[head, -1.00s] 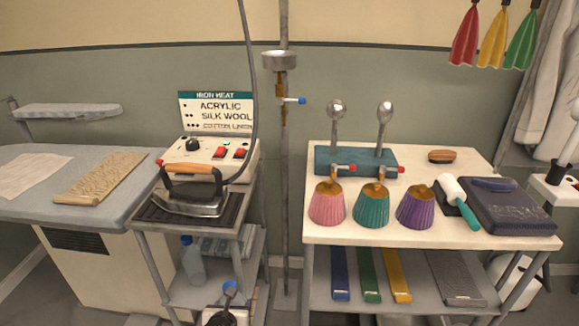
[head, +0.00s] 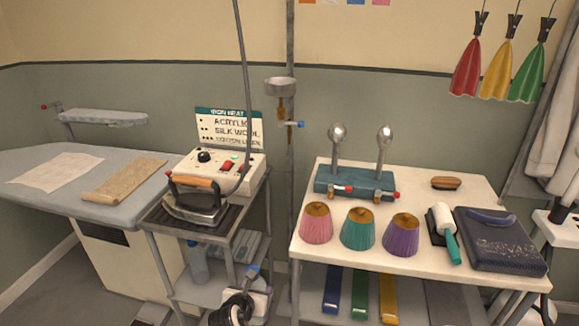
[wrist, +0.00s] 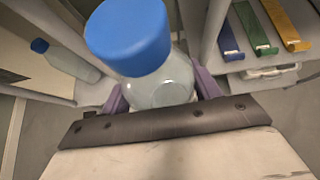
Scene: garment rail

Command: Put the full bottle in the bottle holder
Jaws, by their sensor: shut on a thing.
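My gripper (wrist: 160,92) has its purple fingers on either side of a clear bottle (wrist: 160,91) with a blue cap (wrist: 128,36), shut on it. In the head view this bottle's blue cap (head: 252,271) shows low, beside the cart's lower shelf; the rest is mostly hidden by my gripper (head: 247,284). A second blue-capped bottle (head: 197,264) stands on that shelf, and shows in the wrist view too (wrist: 72,62). I cannot tell how full either is. A round metal cup (head: 281,88) on the upright pole, with a blue-handled valve below, looks like the bottle holder; it is above my gripper.
An iron (head: 197,204) with its hose and a control box (head: 222,166) stand on the cart. A white table (head: 450,255) with several coloured cones is at the right, an ironing board (head: 70,170) at the left. Open wall surrounds the metal cup.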

